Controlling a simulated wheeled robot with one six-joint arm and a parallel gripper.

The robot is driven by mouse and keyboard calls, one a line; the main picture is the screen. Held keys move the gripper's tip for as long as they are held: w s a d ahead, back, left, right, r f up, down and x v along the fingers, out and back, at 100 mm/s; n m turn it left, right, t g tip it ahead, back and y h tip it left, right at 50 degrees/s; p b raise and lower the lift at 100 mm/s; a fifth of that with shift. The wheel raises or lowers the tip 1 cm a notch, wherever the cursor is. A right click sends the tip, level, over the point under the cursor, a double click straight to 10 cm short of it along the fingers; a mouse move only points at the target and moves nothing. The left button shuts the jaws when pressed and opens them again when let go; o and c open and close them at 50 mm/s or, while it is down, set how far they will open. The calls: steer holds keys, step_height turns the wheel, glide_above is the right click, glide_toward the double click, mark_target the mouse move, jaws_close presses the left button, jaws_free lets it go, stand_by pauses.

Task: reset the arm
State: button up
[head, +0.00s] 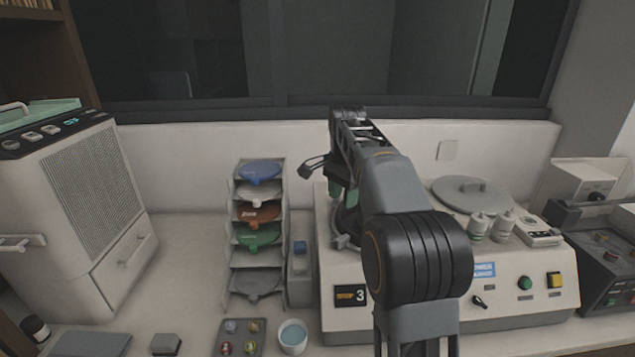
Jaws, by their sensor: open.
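My arm rises from the bottom of the head view and reaches forward over the left part of a white press machine (525,315). My gripper (318,170) is at the arm's far end, above the machine's left side, and is open. I see nothing held in it. The arm hides part of the machine's top and front behind it.
A rack (235,270) with several coloured discs stands left of the machine. A small tray (243,342) and a white cup (293,337) are in front of it. A large grilled unit (75,205) stands at left, a control box (600,255) at right. Bare counter lies left of the rack.

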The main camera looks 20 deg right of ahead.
steer(key=f+n, duration=0.2)
steer(key=f, duration=0.1)
steer(key=f+n, duration=0.1)
steer(key=n, duration=0.1)
steer(key=shift+w+f+t, duration=0.15)
steer(key=shift+w+t, duration=0.15)
steer(key=shift+s+a+f+n, duration=0.3)
steer(key=shift+s+f+n, duration=0.4)
steer(key=shift+f+n, duration=0.2)
steer(key=s+a+f+n+t, duration=0.2)
steer(key=s+a+n, duration=0.2)
steer(key=s, duration=0.6)
steer(key=s+a+f+n+t, duration=0.1)
steer(key=s+a+f+n, duration=0.2)
steer(key=s, duration=0.7)
steer(key=shift+s+a+f+n+t, duration=0.3)
steer(key=shift+a+n+t, duration=0.1)
steer(key=shift+a+n, duration=0.55)
